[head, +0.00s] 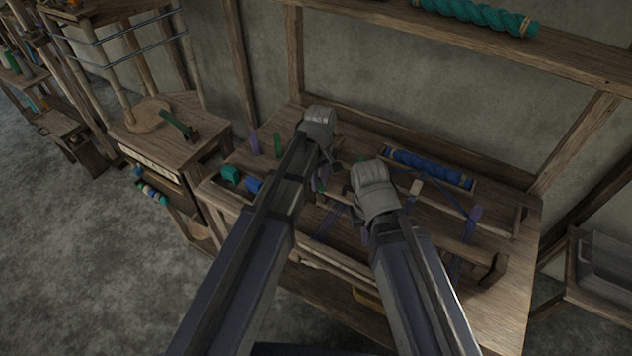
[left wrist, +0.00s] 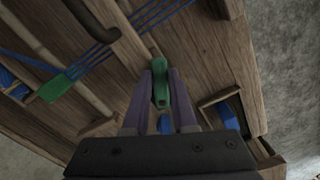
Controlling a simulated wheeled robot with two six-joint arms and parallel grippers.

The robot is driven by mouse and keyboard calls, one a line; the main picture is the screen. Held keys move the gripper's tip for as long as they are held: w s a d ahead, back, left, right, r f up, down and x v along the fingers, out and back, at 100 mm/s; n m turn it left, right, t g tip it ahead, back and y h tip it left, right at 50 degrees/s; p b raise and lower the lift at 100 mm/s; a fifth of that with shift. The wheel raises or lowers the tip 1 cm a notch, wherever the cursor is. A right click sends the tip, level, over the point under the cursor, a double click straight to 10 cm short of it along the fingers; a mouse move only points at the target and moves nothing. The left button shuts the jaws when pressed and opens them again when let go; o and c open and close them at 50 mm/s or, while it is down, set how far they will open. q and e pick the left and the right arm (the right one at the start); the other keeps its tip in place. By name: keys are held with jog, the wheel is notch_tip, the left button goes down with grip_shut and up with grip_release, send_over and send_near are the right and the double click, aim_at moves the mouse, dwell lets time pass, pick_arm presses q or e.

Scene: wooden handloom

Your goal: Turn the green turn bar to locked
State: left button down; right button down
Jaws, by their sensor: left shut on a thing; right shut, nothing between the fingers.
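A small green bar (left wrist: 160,88), which I take for the green turn bar, stands between the two purple fingers of my left gripper (left wrist: 161,96) in the left wrist view. The fingers are shut on its sides, and its top end shows just past their tips. In the head view my left gripper (head: 321,168) is low over the loom table; my arms hide most of what it holds. I cannot tell the bar's exact angle against a locked mark. My right gripper (head: 366,212) is shut and empty, over the table just to the right of the left one.
A smaller wooden stand (head: 205,135) is further left. Grey floor is open at lower left.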

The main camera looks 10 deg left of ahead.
pick_arm(q)
jog(key=shift+w+d+n, duration=0.25)
jog(key=shift+w+n, duration=0.05)
jog(key=shift+n, duration=0.75)
jog(key=shift+w+d+n, duration=0.2)
jog(key=shift+w+n, duration=0.05)
jog(key=shift+n, duration=0.8)
jog(key=c, duration=0.7)
grip_release()
jog(key=shift+r, duration=0.1)
notch_tip(320, 180, up, 8)
jog(key=p, duration=0.8)
jog(key=shift+f, duration=0.2)
